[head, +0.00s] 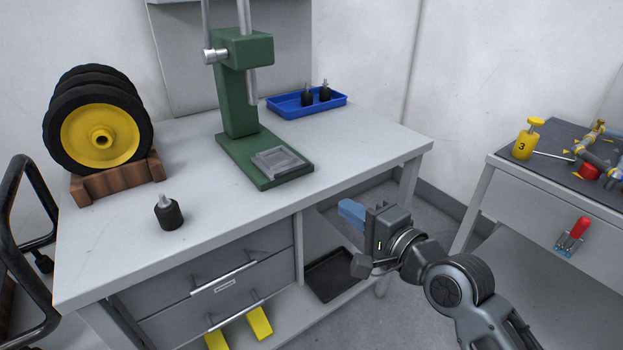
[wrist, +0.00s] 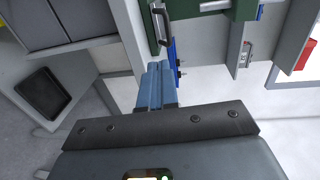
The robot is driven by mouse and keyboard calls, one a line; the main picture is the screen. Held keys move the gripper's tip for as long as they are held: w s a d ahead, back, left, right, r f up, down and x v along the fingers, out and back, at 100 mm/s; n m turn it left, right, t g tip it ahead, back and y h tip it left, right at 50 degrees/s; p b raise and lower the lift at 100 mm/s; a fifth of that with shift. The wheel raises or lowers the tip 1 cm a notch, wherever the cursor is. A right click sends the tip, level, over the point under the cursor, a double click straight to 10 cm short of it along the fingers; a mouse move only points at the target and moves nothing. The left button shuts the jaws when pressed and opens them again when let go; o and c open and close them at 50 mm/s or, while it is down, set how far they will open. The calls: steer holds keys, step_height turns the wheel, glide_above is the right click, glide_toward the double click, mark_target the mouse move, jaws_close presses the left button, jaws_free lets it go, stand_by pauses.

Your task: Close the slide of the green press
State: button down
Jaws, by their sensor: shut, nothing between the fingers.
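The green press (head: 240,95) stands on the workbench (head: 352,147), left of the middle in the head view. A grey metal slide (head: 279,162) with a raised rim sits on its green base, below the vertical ram (head: 252,85). In the wrist view the green base (wrist: 232,10) shows at the top edge, with a grey handle-like part (wrist: 161,22) that may belong to the slide. My gripper (head: 350,210) is in front of the bench's right front edge, apart from the press. Its blue fingers, also in the wrist view (wrist: 155,84), are shut and empty.
A black part (head: 168,212) and yellow-hubbed wheels (head: 101,138) on a wooden stand are at left. A second table (head: 546,190) with a yellow weight (head: 527,140) is at right. Free bench top lies right of the press.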

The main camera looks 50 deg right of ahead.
steer(key=p, duration=0.1)
glide_toward(283, 164)
steer(key=s, duration=0.2)
steer(key=shift+w+d+r, duration=0.15)
steer(key=shift+w, duration=0.35)
steer(key=shift+w+d+r, duration=0.1)
steer(key=shift+w, duration=0.35)
steer(key=x, duration=0.3)
steer(key=r+x, duration=0.1)
steer(key=x, duration=0.7)
steer(key=shift+r, duration=0.2)
steer(key=shift+w, duration=0.1)
